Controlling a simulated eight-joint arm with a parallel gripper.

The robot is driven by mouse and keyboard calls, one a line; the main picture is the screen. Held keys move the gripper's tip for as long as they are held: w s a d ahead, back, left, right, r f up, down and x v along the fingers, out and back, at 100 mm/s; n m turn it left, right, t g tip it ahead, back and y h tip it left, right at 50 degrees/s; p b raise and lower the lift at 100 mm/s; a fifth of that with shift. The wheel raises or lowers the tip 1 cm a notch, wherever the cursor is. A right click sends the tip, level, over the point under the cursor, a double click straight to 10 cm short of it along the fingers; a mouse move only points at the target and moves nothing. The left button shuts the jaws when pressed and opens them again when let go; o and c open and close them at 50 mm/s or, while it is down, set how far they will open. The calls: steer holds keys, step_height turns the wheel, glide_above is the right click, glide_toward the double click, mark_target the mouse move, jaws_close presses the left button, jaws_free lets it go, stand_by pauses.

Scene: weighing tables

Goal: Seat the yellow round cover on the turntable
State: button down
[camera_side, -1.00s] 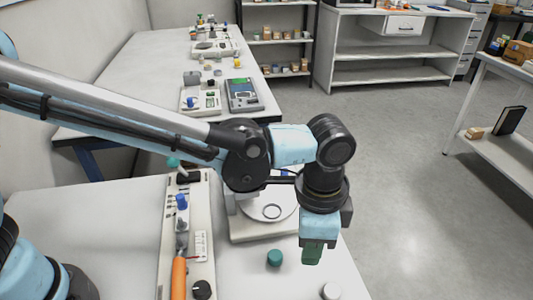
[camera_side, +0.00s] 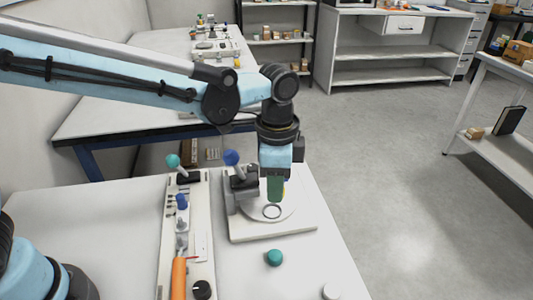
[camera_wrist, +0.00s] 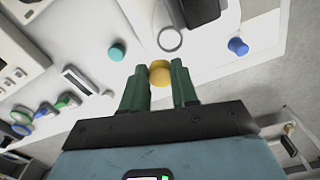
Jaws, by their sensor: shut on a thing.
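My gripper (camera_side: 274,198) has green fingers pointing down and is over the back part of the turntable in the side view. The turntable (camera_side: 251,209) is a white round disc on a white base, with a dark-edged ring mark on it. The ring also shows in the wrist view (camera_wrist: 169,40), above the fingertips. In the wrist view my gripper (camera_wrist: 159,68) is shut on the yellow round cover (camera_wrist: 160,78), which sits between the fingers. The gap between cover and disc cannot be judged.
A dark bracket with a blue knob (camera_side: 231,157) stands at the turntable's left. A long white panel (camera_side: 201,245) with knobs and an orange-handled tool lies further left. A teal cap (camera_side: 275,257) and a white cap (camera_side: 331,291) stand in front. The table's right edge is close.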

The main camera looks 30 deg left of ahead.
steer(key=shift+w+a+f, duration=0.15)
steer(key=shift+w+a, duration=0.35)
steer(key=shift+a, duration=0.3)
steer(key=shift+f, duration=2.65)
steer(key=shift+f, duration=0.25)
steer(key=c, duration=0.8)
jaws_free()
step_height(320, 180, up, 12)
steer(key=f, duration=0.1)
steer(key=s+a+n+t, duration=0.2)
steer(key=s+a+n, duration=0.1)
steer(key=a, duration=0.3)
steer(key=s+a+n+t, duration=0.2)
steer(key=s+a+n, duration=0.2)
steer(key=a+n, duration=0.1)
steer(key=s+a+f+n+t, duration=0.1)
steer(key=s+a+n+t, duration=0.2)
steer(key=a, duration=0.4)
steer(key=shift+s+a+n, duration=0.3)
steer(key=shift+a+n, duration=0.05)
steer(key=shift+n, duration=0.15)
